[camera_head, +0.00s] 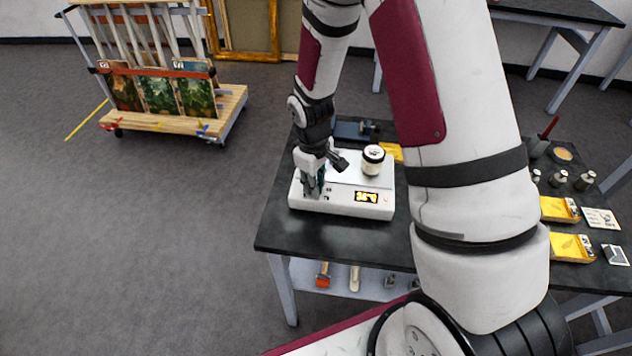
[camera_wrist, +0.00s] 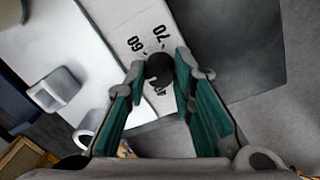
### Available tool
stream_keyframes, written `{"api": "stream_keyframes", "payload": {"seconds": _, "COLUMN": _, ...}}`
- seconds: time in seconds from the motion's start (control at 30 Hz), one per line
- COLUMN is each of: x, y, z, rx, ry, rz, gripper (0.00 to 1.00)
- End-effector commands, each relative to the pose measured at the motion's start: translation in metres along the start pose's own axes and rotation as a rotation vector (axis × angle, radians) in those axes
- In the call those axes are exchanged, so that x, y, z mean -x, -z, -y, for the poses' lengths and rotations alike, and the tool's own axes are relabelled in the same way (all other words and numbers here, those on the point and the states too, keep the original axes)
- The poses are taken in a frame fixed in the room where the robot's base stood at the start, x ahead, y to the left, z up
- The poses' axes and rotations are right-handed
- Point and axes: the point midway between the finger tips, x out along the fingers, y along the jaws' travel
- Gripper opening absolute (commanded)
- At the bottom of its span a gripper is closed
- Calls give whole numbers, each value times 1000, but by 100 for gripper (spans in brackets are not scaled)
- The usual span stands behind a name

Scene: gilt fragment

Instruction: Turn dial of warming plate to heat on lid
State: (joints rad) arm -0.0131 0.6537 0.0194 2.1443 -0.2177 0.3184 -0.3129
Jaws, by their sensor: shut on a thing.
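The warming plate (camera_head: 335,204) is a flat white box on the dark table, with a lit orange display (camera_head: 366,197) on its front; I cannot read the digits surely. A small jar (camera_head: 373,160) with a pale top and dark band stands upright on the plate's right rear. My gripper (camera_head: 313,190) points down at the plate's front left and hides the dial there. In the wrist view the dark round dial (camera_wrist: 159,67) sits between the teal-padded fingertips, which are shut on it. The marks 60 and 70 show beside it on the white panel (camera_wrist: 150,30).
The dark table (camera_head: 285,236) holds yellow packets (camera_head: 560,209), small metal weights (camera_head: 585,180) and cards on the right. My arm covers the table's middle. A shelf with tools (camera_head: 354,279) lies below. A wooden cart (camera_head: 232,105) with pictures stands back left; the floor between is clear.

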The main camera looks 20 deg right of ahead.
Motion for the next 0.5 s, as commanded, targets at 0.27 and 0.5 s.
{"api": "stream_keyframes", "payload": {"seconds": 0.27, "x": 0, "y": -1, "z": 0, "rx": -3, "ry": 1, "rz": 3, "gripper": 0}}
{"api": "stream_keyframes", "payload": {"seconds": 0.5, "x": 0, "y": -1, "z": 0, "rx": -2, "ry": 1, "rz": 2, "gripper": 44}}
